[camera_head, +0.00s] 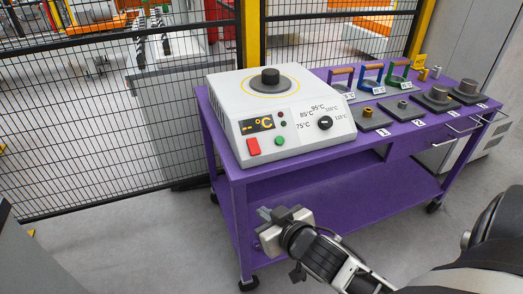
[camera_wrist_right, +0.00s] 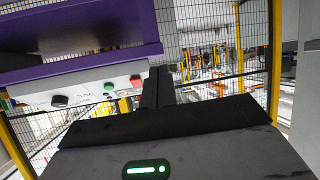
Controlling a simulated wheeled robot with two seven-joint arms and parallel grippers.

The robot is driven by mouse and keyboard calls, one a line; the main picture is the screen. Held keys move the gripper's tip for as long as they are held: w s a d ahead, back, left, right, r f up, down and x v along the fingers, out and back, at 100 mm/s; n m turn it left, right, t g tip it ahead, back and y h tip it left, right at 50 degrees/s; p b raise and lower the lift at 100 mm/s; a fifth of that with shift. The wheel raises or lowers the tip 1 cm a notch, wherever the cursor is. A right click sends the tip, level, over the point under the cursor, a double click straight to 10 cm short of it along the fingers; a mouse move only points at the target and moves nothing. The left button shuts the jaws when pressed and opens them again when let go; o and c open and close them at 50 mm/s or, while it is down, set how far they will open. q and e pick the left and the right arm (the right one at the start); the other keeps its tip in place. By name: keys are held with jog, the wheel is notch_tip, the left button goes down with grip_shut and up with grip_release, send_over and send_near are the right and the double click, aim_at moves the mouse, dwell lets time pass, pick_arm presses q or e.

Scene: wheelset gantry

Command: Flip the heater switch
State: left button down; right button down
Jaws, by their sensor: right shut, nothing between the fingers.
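The white heater (camera_head: 290,118) stands on the left end of the purple cart (camera_head: 237,171). Its sloped front carries a red switch (camera_head: 253,146), a small green button (camera_head: 279,140), a display and a black dial (camera_head: 325,122). My right gripper (camera_head: 264,213) is shut and empty, in front of the cart's left end, below the heater's front and apart from the switch. In the right wrist view the closed fingers (camera_wrist_right: 158,85) appear just beside the red switch (camera_wrist_right: 136,81), with the heater upside down. My left gripper is not in view.
A black mesh fence (camera_head: 110,120) with yellow posts runs behind. The floor in front is clear.

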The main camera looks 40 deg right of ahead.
jog(key=w+d+r+m+t+h, duration=0.2)
jog(key=d+r, duration=0.4)
jog(key=r, duration=0.3)
jog(key=shift+w+d+m+h, duration=0.25)
jog(key=shift+w+m+h, duration=0.25)
jog(key=shift+w, duration=0.4)
jog(key=shift+r, duration=0.1)
send_near(255, 147)
jog(key=w+d+r, duration=0.1)
jog(key=w+r, duration=0.1)
jog(key=w, duration=0.2)
jog(key=shift+w+d+f, duration=0.1)
jog(key=shift+w+f, duration=0.3)
jog(key=shift+f, duration=0.4)
jog(key=shift+w+d+f, duration=0.15)
jog(key=shift+w+f, duration=0.25)
jog(key=shift+f, duration=0.4)
